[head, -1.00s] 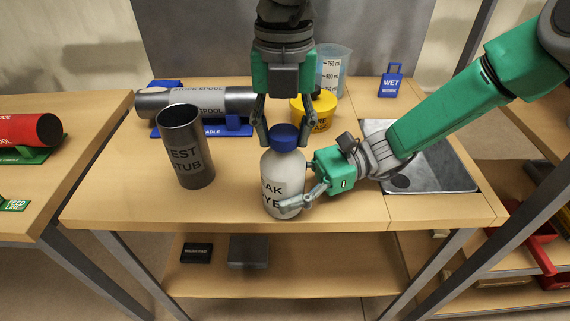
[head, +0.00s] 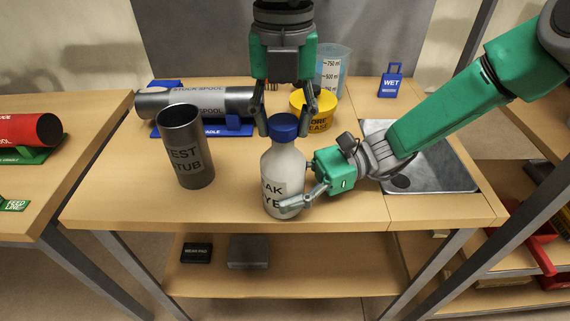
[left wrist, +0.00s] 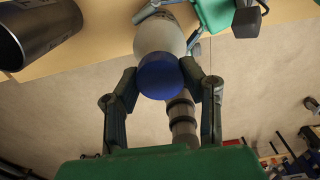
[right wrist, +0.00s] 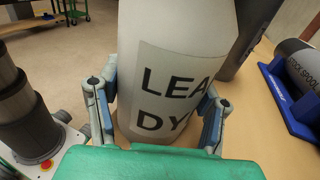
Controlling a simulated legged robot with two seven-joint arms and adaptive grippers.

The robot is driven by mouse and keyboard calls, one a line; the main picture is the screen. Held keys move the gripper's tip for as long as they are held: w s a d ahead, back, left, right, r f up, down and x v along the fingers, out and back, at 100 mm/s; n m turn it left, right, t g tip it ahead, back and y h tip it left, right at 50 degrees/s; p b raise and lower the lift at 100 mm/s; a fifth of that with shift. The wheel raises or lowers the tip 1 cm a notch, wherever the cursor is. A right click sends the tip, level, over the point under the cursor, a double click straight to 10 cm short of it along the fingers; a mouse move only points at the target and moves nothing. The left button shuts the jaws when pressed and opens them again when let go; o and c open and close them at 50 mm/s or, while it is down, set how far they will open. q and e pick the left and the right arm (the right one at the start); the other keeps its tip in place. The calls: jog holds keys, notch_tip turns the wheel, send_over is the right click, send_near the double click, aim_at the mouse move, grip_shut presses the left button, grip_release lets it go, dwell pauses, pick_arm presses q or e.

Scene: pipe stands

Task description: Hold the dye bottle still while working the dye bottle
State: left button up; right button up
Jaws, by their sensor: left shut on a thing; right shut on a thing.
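The white dye bottle (head: 283,168) stands upright near the table's front edge, with a dark-lettered label and a blue cap (head: 285,126). My right gripper (head: 298,187) is shut around the bottle's lower body from the right. In the right wrist view its fingers flank the label of the bottle (right wrist: 180,75). My left gripper (head: 284,130) comes down from above with its fingers shut on the cap. The left wrist view shows the cap (left wrist: 158,77) between them. A white stretch shows under the cap in the head view; whether the cap is still joined is unclear.
A dark open cylinder, the test stub (head: 186,150), stands left of the bottle. Behind are the stock spool (head: 205,101) on a blue cradle (head: 215,130), a yellow tub (head: 318,112) and a beaker (head: 333,70). A metal basin (head: 440,170) lies right, under my right arm.

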pick_arm(q)
jog(key=shift+r, duration=0.65)
jog(key=shift+r, duration=1.95)
pick_arm(e)
jog(key=o, duration=1.4)
jog(key=shift+c, duration=0.2)
pick_arm(q)
jog(key=shift+d, duration=0.1)
pick_arm(e)
jog(key=v, duration=1.1)
jog(key=shift+w+d, duration=0.1)
jog(key=shift+d, duration=0.1)
jog(key=shift+w+d, duration=0.1)
jog(key=shift+d, duration=0.25)
jog(key=shift+a, duration=0.1)
